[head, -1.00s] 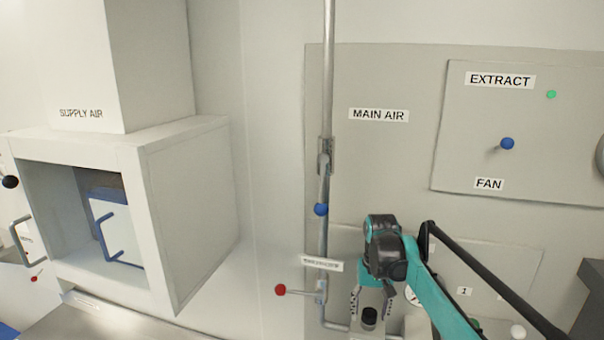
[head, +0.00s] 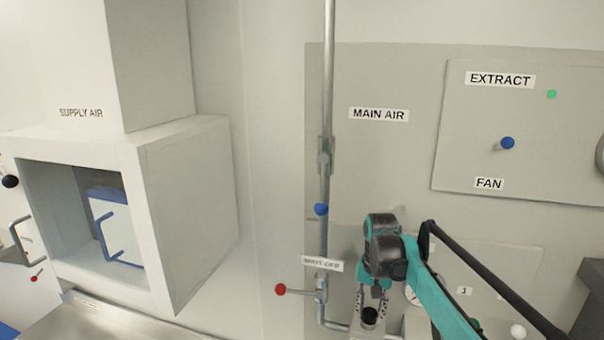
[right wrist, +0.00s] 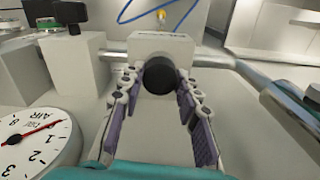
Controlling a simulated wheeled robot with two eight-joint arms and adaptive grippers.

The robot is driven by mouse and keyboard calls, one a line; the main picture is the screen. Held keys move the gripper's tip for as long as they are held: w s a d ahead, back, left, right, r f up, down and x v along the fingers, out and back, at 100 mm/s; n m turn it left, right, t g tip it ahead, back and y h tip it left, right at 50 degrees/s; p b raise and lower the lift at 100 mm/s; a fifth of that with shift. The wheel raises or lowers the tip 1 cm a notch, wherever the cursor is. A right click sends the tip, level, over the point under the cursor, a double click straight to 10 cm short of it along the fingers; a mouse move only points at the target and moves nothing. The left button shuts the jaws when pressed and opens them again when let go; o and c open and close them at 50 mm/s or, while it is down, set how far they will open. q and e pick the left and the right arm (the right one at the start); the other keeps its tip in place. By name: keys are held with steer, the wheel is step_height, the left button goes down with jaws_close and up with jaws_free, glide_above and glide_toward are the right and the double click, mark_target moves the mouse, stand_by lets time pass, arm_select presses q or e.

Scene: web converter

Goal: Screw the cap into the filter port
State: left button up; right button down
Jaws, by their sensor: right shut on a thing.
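The cap (head: 369,315) is a black round knob low in the head view. It also shows in the right wrist view (right wrist: 159,75) against the front of a pale block (right wrist: 139,46). My right gripper (head: 371,306) points down at the cap, with one finger on each side. In the right wrist view the fingertips (right wrist: 160,84) close on the cap's sides. The port itself is hidden behind the cap, so I cannot tell how deep the cap sits. My left gripper is not in view.
A vertical pipe (head: 329,100) with a red-knobbed lever (head: 280,289) stands left of my right gripper. An air gauge (right wrist: 38,142) is close beside it. A grey panel (head: 378,160) is behind. The open supply-air box (head: 190,210) is at left.

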steer(key=m, duration=0.4)
stand_by(0.4)
steer(key=shift+m, duration=2)
steer(key=m, duration=0.4)
